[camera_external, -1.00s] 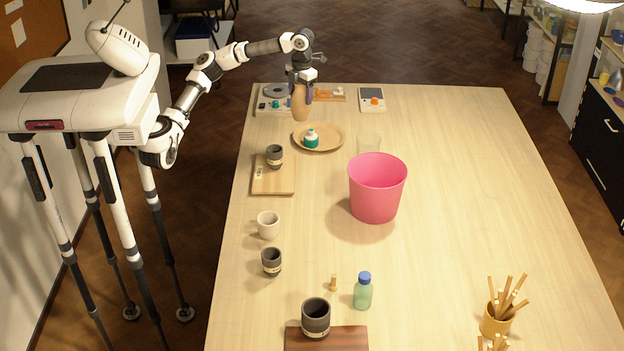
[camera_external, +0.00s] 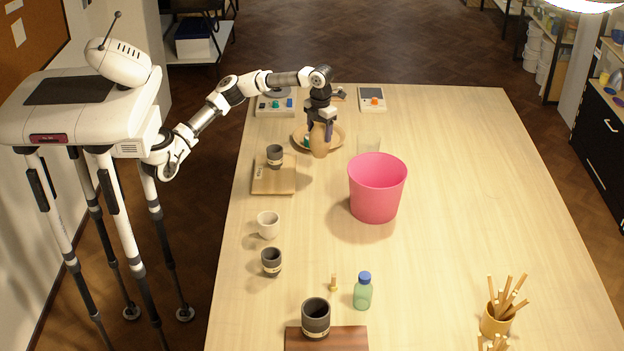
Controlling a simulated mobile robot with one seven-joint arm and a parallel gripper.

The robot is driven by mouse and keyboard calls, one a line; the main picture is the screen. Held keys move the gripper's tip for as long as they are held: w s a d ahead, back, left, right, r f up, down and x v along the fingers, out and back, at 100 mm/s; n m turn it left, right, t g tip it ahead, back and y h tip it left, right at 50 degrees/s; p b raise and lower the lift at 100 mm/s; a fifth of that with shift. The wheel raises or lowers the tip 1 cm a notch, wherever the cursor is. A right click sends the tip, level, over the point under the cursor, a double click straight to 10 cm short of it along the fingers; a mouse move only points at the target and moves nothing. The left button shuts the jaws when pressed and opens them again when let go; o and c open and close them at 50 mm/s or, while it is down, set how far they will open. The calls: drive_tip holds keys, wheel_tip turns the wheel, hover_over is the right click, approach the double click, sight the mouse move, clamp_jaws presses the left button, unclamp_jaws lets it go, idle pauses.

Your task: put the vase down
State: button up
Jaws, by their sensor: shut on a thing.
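The tan vase (camera_external: 319,141) is upright in my gripper (camera_external: 320,122), which is shut on its upper part. In the picture the vase overlaps the round wooden plate (camera_external: 299,132) and the table in front of it. I cannot tell whether the vase's base touches anything or hangs above the table. The small green and white item on the plate is mostly hidden behind the vase and gripper.
A clear glass (camera_external: 369,147) stands close to the right of the vase, with a pink bucket (camera_external: 377,190) in front. A dark cup (camera_external: 275,155) stands on a wooden board (camera_external: 272,184) at left.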

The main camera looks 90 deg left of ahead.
sight(319, 154)
wheel_tip(319, 154, down, 10)
drive_tip(key=shift+p, duration=0.7)
drive_tip(key=shift+f, duration=0.15)
drive_tip(key=o, duration=1.3)
wheel_tip(319, 154, up, 12)
drive_tip(key=shift+w+d+r+b, duration=0.1)
drive_tip(key=shift+d+r+b, duration=0.05)
drive_tip(key=shift+b, duration=0.7)
